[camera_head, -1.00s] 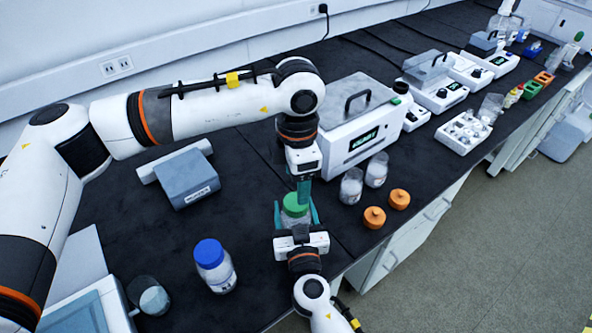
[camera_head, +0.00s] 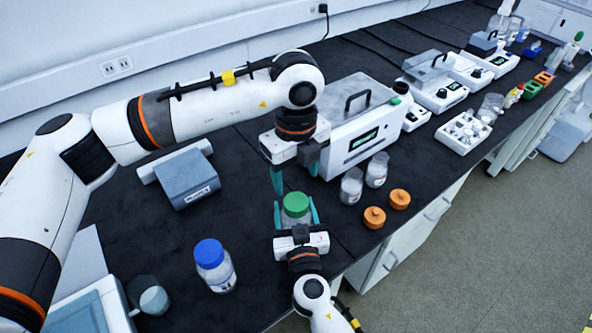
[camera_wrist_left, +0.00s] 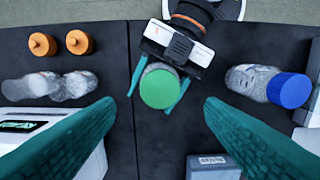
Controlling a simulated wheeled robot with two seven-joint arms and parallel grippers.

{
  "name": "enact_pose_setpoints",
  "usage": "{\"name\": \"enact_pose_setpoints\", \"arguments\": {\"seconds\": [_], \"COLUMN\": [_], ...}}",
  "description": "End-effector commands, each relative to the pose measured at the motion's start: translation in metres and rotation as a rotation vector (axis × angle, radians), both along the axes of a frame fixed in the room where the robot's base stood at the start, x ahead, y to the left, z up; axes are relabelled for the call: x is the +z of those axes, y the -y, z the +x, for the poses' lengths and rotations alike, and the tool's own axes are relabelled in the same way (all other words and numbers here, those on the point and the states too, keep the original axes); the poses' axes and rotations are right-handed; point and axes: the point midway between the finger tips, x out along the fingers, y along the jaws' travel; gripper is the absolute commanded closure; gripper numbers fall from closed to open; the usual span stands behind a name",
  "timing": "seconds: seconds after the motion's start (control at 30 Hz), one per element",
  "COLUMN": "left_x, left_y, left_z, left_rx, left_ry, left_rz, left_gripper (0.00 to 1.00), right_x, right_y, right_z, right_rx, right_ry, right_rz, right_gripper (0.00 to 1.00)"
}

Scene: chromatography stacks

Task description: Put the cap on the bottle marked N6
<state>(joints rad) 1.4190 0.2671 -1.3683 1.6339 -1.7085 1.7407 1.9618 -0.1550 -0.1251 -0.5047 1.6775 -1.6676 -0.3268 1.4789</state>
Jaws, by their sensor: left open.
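A clear bottle (camera_head: 293,220) with a green cap (camera_head: 296,203) on its top stands upright on the bench. My right gripper (camera_head: 295,217) has its teal fingers closed on either side of this bottle. My left gripper (camera_head: 294,184) is open and empty, just above the cap and apart from it. In the left wrist view the green cap (camera_wrist_left: 160,88) lies between and beyond my two spread fingers. A blue-capped bottle (camera_head: 217,276) stands to the left. Two clear bottles without caps (camera_head: 351,188) stand right of the grippers. I cannot read an N6 mark on any bottle.
Two orange caps (camera_head: 374,217) lie near the bench's front edge. A white oven-like device (camera_head: 345,135) stands behind the uncapped bottles. A grey-blue device (camera_head: 187,178) is at left, and a beaker (camera_head: 150,297) at front left. The dark bench between the blue-capped bottle and grippers is clear.

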Motion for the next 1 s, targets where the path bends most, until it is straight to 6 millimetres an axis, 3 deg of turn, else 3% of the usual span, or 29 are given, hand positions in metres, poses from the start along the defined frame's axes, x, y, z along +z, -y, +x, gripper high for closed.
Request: {"name": "enact_pose_setpoints", "arguments": {"seconds": [0.43,0.8,1.0], "left_x": [-0.006,-0.060,-0.077], "left_y": [0.000,0.000,0.000], "left_z": [0.000,0.000,0.000], "left_rx": [0.008,0.009,0.008], "left_ry": [-0.001,-0.003,-0.001], "left_rz": [0.000,0.000,0.000], "left_gripper": [0.36,0.36,0.36], "right_x": [0.000,0.000,0.000], "right_y": [0.000,0.000,0.000], "right_z": [0.000,0.000,0.000], "right_rx": [0.000,0.000,0.000], "right_ry": [0.000,0.000,0.000], "right_rz": [0.000,0.000,0.000], "right_gripper": [1.00,1.00,1.00]}}
